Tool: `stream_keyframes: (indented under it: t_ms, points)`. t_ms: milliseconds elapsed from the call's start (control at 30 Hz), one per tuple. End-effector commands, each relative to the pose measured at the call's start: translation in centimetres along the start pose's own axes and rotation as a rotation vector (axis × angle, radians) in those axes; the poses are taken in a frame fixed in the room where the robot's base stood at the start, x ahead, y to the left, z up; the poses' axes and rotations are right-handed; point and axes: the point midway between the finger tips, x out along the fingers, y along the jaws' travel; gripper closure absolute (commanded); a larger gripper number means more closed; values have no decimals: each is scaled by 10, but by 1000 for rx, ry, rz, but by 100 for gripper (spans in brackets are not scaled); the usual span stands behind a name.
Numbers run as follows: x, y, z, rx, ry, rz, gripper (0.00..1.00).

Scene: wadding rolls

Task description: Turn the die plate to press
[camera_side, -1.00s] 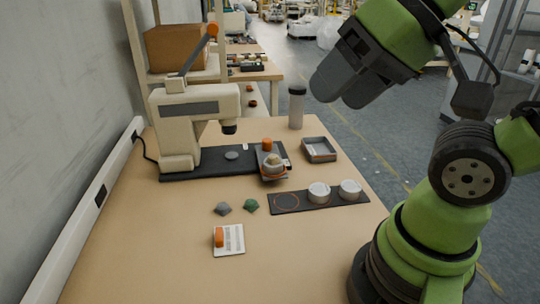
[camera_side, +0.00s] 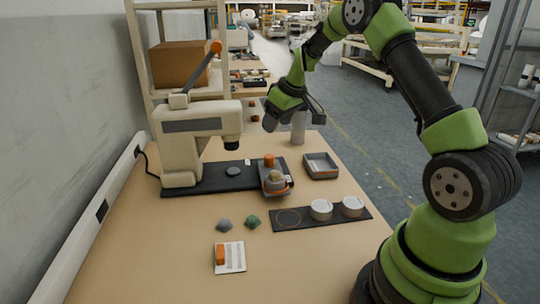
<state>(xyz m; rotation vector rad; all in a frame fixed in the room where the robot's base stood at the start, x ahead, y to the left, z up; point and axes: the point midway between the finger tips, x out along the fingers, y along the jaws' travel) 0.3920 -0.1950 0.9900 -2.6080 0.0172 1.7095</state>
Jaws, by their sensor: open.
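The cream press (camera_side: 184,145) stands at the left of the table on a black base (camera_side: 210,180), with its lever tilted up to an orange knob (camera_side: 216,47). A small grey disc (camera_side: 233,171) lies on the base near the press head. The die plate (camera_side: 275,189) appears to be the dark plate at the base's right end, carrying an orange knob (camera_side: 269,160) and a tan rounded piece (camera_side: 276,178). My gripper (camera_side: 292,128) is open in the air behind and above the plate, in front of the clear cylinder (camera_side: 298,135), touching nothing that I can make out.
A grey tray (camera_side: 333,166) sits right of the plate. A black strip (camera_side: 293,225) holds two white round containers (camera_side: 321,209) and an empty orange ring. A grey piece (camera_side: 224,225), a green piece (camera_side: 253,222) and a card (camera_side: 233,258) with an orange block lie in front.

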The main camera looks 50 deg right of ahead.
Motion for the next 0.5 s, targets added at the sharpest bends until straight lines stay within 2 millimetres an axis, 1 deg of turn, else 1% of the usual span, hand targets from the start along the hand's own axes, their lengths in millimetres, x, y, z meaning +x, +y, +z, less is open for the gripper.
stream_keyframes:
  t_ms: [33,100,167,267,367,500]
  points:
    - [13,9,5,-5,-10,1,41]
    - [23,17,8,-16,-14,3,41]
    - [28,21,10,-22,-16,4,41]
    - [36,22,11,-27,-18,4,41]
    - [48,22,12,-26,-20,3,41]
    - [75,22,13,-26,-21,2,41]
